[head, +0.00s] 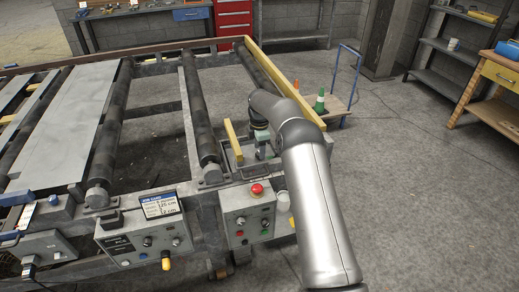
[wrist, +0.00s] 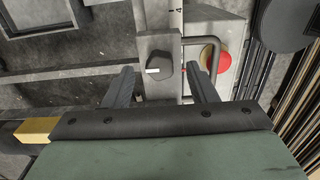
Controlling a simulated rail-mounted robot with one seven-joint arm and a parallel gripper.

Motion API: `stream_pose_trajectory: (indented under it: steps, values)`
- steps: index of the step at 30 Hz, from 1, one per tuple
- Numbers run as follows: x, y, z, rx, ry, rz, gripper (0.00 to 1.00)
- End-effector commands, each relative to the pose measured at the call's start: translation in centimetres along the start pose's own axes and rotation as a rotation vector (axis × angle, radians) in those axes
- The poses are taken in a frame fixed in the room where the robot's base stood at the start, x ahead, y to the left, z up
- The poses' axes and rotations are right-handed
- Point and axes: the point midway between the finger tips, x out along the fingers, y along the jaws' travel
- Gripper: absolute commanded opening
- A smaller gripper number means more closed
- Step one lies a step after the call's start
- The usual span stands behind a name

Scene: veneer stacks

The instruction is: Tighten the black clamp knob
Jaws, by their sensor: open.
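The black clamp knob (wrist: 160,68), with a white mark on its face, shows in the wrist view on a grey clamp block (wrist: 158,42). My gripper (wrist: 161,76) is open, with one dark finger to the left of the knob and one to the right. Gaps show on both sides, so neither finger appears to touch it. I cannot tell how deep the fingers reach around it. In the head view my gripper (head: 263,148) is low over the frame's front end, and the knob is not distinguishable there.
A red button (wrist: 222,58) and a bent metal handle (wrist: 214,40) are close to the right finger. A control box (head: 249,222) with a red stop button (head: 257,189) is just in front. Rollers (head: 196,115) and a yellow bar (head: 233,142) lie left. Open floor lies right.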

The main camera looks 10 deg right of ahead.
Motion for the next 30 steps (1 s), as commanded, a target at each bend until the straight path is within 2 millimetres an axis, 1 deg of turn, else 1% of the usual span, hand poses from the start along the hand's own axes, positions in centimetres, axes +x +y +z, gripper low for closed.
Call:
stream_pose_trajectory:
  steps: [3,6,14,15,17,18,19,25,30]
  values:
    - [1.0,0.0,0.0,0.0,0.0,-0.001,0.52]
    - [1.4,0.0,0.0,0.0,0.0,0.0,0.52]
    - [1.5,0.0,0.0,0.0,0.0,0.001,0.52]
    - [1.5,0.0,0.0,0.0,0.0,0.001,0.41]
    - [1.5,0.0,0.0,0.0,0.0,0.001,0.24]
    - [1.5,0.0,0.0,0.0,0.0,0.0,0.13]
    - [1.5,0.0,0.0,0.0,0.0,0.0,0.07]
    - [1.5,0.0,0.0,0.005,0.0,0.0,0.07]
    - [1.6,0.0,0.0,0.042,0.0,0.0,0.07]
